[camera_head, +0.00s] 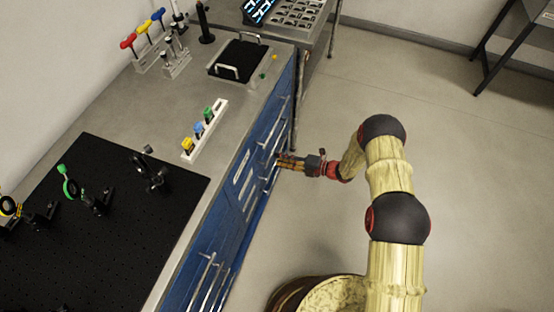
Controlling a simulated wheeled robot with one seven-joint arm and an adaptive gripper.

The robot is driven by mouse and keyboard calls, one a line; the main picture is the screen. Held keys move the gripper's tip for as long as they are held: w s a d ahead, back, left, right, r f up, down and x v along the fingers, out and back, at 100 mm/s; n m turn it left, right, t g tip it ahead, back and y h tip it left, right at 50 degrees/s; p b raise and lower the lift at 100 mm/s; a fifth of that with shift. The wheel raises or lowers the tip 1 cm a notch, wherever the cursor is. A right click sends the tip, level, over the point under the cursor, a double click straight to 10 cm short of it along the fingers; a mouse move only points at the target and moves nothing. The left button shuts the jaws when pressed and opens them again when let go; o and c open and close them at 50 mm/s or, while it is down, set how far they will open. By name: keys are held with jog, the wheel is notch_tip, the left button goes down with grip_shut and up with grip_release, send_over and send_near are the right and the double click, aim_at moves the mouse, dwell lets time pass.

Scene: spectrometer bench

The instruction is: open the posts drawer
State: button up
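The blue cabinet front (226,222) under the bench has several drawers with long silver bar handles. The drawer labels are too small to read, so I cannot tell which is the posts drawer. My gripper (281,161) reaches in from the right, with its fingertips at the cabinet front beside a handle (270,178) near the middle of the row. I cannot tell whether the fingers are around the handle, touching it or just short of it. The finger gap is too small to make out. No drawer visibly stands out from the front.
On the bench top are a black breadboard (120,225) with optic mounts, a white strip (205,131) with coloured pieces, and a black tray (238,60) with handles. A metal cart (302,22) stands beyond the bench.

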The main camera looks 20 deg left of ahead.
jog(key=shift+x, duration=1.1)
jog(key=shift+c, duration=1.2)
jog(key=c, duration=0.4)
